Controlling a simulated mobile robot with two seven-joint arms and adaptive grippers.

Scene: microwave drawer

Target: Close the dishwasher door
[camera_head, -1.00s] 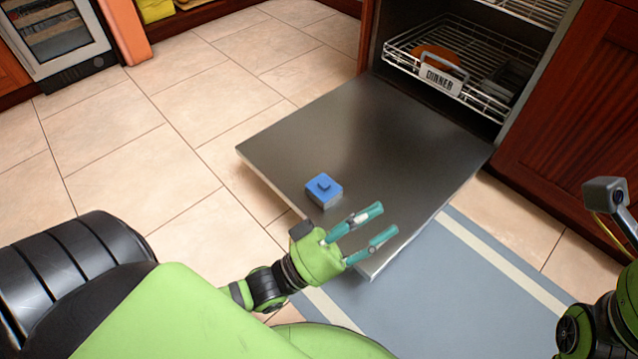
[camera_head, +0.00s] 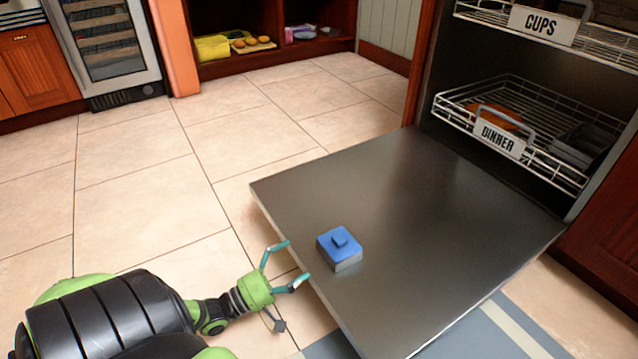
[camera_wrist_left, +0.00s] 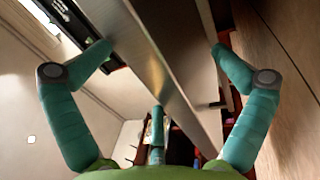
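The dishwasher door (camera_head: 430,220) is folded down, nearly flat, in front of the dishwasher's opening. Its inner side is bare dark metal. A blue block (camera_head: 340,245) with a small knob and grey base sits on it near its left edge. My left gripper (camera_head: 292,262) is at the door's left edge, left of the block, with teal fingers spread. In the left wrist view the door's metal edge (camera_wrist_left: 165,70) shows between the spread fingers (camera_wrist_left: 162,52); I cannot tell whether they touch it. My right gripper is not in view.
The lower rack (camera_head: 515,130), labelled DINNER, holds an orange dish and stands inside the dishwasher. The upper rack (camera_head: 545,28) is labelled CUPS. Tiled floor (camera_head: 150,190) is clear left of the door. A blue-grey mat (camera_head: 490,335) lies at the front right.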

